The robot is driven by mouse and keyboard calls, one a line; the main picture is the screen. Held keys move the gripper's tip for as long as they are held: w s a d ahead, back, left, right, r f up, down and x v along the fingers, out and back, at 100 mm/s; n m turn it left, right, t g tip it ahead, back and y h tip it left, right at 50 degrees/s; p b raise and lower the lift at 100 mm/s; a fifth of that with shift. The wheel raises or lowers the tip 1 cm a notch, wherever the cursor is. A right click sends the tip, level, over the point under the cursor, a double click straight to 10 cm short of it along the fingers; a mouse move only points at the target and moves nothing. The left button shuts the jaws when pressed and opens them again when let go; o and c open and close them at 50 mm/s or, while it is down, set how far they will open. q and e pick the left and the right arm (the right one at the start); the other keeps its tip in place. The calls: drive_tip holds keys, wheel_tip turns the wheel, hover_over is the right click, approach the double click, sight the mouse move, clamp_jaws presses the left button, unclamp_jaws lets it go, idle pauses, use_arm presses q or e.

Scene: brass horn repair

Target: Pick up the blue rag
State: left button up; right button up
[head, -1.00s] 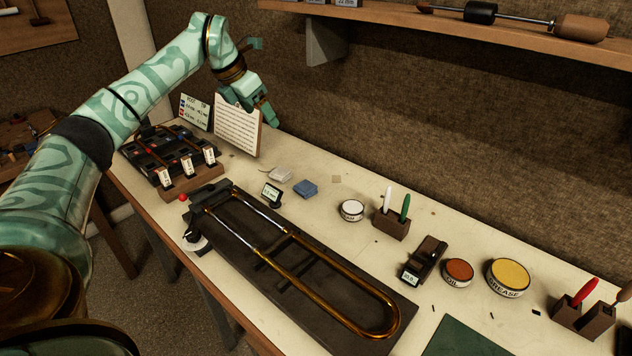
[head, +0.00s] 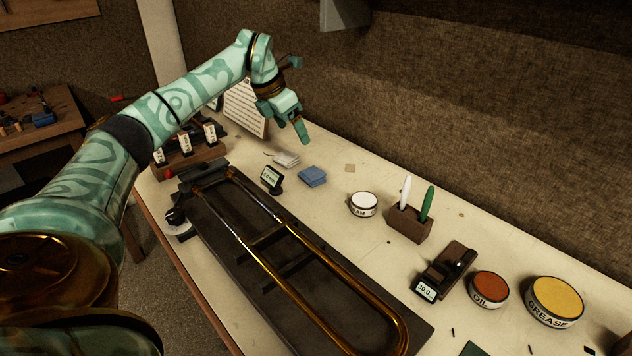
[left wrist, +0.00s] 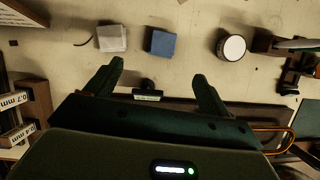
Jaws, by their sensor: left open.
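The blue rag (head: 313,176) is a small folded square lying flat on the pale bench, just right of a folded white cloth. It also shows in the left wrist view (left wrist: 162,42), beyond my fingertips and between their lines. My left gripper (head: 285,120) is above the bench, up and behind the rag in the head view. In the left wrist view its two fingers (left wrist: 158,78) are spread apart with nothing between them, and the rag is clear of them. My right gripper is in neither view.
The white cloth (head: 286,160) lies close beside the rag. A small display (head: 271,179) stands in front of it, by the brass slide (head: 262,262) on its dark board. A white round tin (head: 363,204) and a pen holder (head: 409,223) stand to the right. A paper sheet (head: 245,108) stands behind.

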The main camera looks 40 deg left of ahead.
use_arm(q)
drive_tip(key=b, duration=0.3)
hover_over(313, 172)
drive_tip(key=s+a, duration=0.1)
drive_tip(key=s, duration=0.1)
wheel_tip(313, 172, down, 9)
drive_tip(key=shift+w+f, duration=0.1)
drive_tip(key=shift+f, duration=0.05)
drive_tip(key=b+x, duration=0.1)
drive_tip(key=x, duration=0.2)
drive_tip(key=b+x, duration=0.1)
drive_tip(key=x, duration=0.1)
drive_tip(key=shift+s+d+f+b, duration=0.2)
drive_tip(key=shift+s+d+b, duration=0.1)
drive_tip(key=shift+s+b, duration=0.05)
drive_tip(key=shift+w+f, duration=0.1)
drive_tip(key=shift+c, duration=0.6)
drive_tip(key=c, duration=0.9)
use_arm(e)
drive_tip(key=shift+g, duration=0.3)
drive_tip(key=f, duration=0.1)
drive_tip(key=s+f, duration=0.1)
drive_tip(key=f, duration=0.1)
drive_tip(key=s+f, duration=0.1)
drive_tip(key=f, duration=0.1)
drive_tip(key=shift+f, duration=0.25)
